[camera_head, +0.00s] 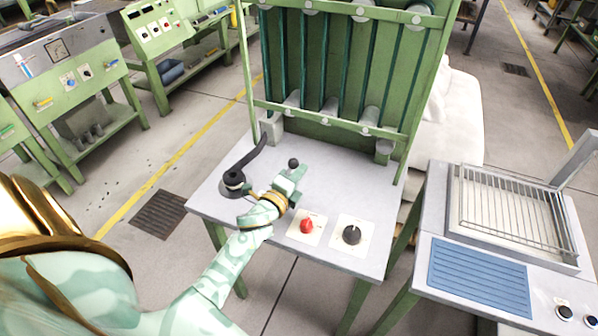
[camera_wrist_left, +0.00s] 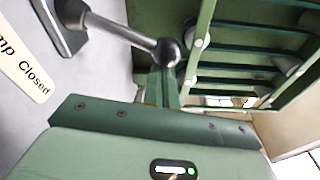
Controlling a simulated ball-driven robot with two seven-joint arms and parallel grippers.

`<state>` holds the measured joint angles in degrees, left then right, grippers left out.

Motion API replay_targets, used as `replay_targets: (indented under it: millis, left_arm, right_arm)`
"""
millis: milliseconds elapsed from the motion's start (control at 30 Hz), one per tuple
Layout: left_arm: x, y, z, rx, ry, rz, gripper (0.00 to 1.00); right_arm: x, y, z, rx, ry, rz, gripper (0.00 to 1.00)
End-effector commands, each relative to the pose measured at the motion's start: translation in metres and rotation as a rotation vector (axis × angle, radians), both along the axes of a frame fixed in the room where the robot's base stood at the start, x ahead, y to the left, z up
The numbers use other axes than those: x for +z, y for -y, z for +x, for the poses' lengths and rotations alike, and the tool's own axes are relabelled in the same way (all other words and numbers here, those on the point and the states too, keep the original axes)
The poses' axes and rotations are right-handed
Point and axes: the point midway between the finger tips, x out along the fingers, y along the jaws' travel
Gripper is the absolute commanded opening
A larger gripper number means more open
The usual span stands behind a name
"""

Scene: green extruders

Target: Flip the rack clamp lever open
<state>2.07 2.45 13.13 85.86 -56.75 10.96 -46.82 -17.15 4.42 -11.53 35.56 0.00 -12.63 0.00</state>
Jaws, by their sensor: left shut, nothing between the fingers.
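The clamp lever shows in the left wrist view as a metal rod (camera_wrist_left: 125,33) with a dark ball knob (camera_wrist_left: 168,52) at its end. A label (camera_wrist_left: 22,70) whose readable part ends in "mp Closed" lies beside it. In the head view a dark ball knob (camera_head: 293,163) shows just beyond my left gripper (camera_head: 296,174); the rod there is mostly hidden. My left gripper is shut and empty, its fingertips (camera_wrist_left: 165,76) right by the ball. I cannot tell whether they touch it. The green rack (camera_head: 340,60) stands at the back of the table. My right gripper is out of view.
The grey tabletop (camera_head: 340,180) carries a black hub with a curved black arm (camera_head: 250,157), a red knob (camera_head: 307,226) and a black knob (camera_head: 351,235). A bench with a wire grid (camera_head: 515,205) stands to the right. Green control consoles (camera_head: 75,80) stand at the left.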

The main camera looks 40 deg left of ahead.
Motion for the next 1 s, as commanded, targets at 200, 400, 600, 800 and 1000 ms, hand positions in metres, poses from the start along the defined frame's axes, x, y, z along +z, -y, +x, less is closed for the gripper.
replay_targets:
  millis: [200, 400, 600, 800, 1000]
  left_arm:
    - [0.0, -0.001, 0.0, 0.0, 0.002, -0.006, 0.0]
    - [0.003, -0.004, -0.001, 0.0, 0.011, -0.045, 0.0]
    - [0.004, -0.007, -0.001, 0.001, 0.017, -0.072, 0.0]
    - [0.007, -0.011, -0.002, 0.002, 0.027, -0.111, 0.0]
    - [0.013, -0.019, -0.004, 0.002, 0.049, -0.2, 0.0]
  right_arm:
    - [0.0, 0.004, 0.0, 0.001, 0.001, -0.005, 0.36]
    - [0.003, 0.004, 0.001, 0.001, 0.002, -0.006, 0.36]
    - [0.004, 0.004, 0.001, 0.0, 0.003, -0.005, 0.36]
    - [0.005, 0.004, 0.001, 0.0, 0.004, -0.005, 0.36]
    - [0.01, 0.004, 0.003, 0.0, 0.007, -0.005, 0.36]
